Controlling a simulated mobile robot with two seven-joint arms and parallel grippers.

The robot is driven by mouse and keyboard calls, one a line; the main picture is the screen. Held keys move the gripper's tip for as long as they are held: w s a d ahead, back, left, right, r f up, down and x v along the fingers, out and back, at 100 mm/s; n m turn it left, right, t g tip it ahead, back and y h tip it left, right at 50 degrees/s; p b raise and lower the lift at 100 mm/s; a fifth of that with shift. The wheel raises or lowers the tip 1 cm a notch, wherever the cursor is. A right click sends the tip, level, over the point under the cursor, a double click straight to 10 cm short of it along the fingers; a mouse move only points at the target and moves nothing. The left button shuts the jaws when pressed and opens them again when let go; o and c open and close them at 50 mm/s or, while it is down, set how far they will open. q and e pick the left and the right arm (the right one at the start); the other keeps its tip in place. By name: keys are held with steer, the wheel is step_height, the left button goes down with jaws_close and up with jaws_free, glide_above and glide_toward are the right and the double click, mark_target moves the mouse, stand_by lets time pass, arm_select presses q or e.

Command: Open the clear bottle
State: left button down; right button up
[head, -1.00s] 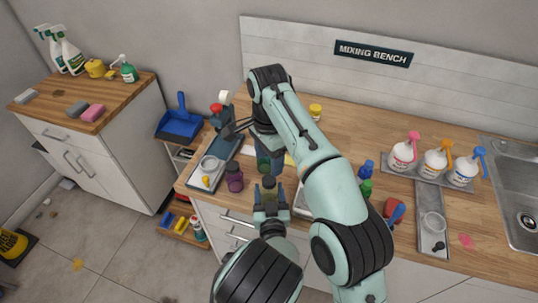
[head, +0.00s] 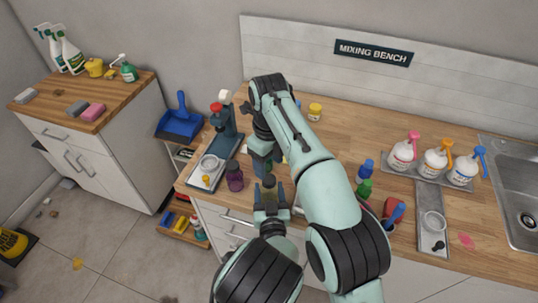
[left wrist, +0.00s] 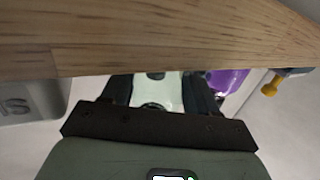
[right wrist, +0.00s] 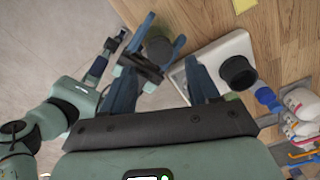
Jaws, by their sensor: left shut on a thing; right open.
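The clear bottle (left wrist: 152,90) is pale and see-through between the fingers of my left gripper (left wrist: 155,95), which is shut on it. Its dark cap (right wrist: 158,48) faces the right wrist camera, and the left gripper's blue fingers stand on both sides of it. In the head view my left gripper (head: 270,190) holds the bottle upright at the bench's front edge. My right gripper (right wrist: 162,88) is open and empty, with the capped bottle a little beyond its fingertips. In the head view my right gripper (head: 263,165) is partly hidden by its own wrist, just behind the left gripper.
Blue and green bottles (head: 365,180) are right of the arm. The bench edge (left wrist: 160,50) runs close over the left wrist.

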mark_target(269, 178)
step_height(269, 178, down, 6)
steer(key=shift+r, duration=0.15)
steer(key=c, duration=1.1)
steer(key=n, duration=2)
steer(key=shift+r, duration=0.1)
steer(key=n, duration=0.9)
steer(key=shift+n, duration=0.4)
steer(key=n, duration=1.3)
steer(key=shift+n, duration=0.3)
steer(key=n, duration=1)
steer(key=shift+r+n, duration=0.1)
steer(key=shift+n, duration=0.3)
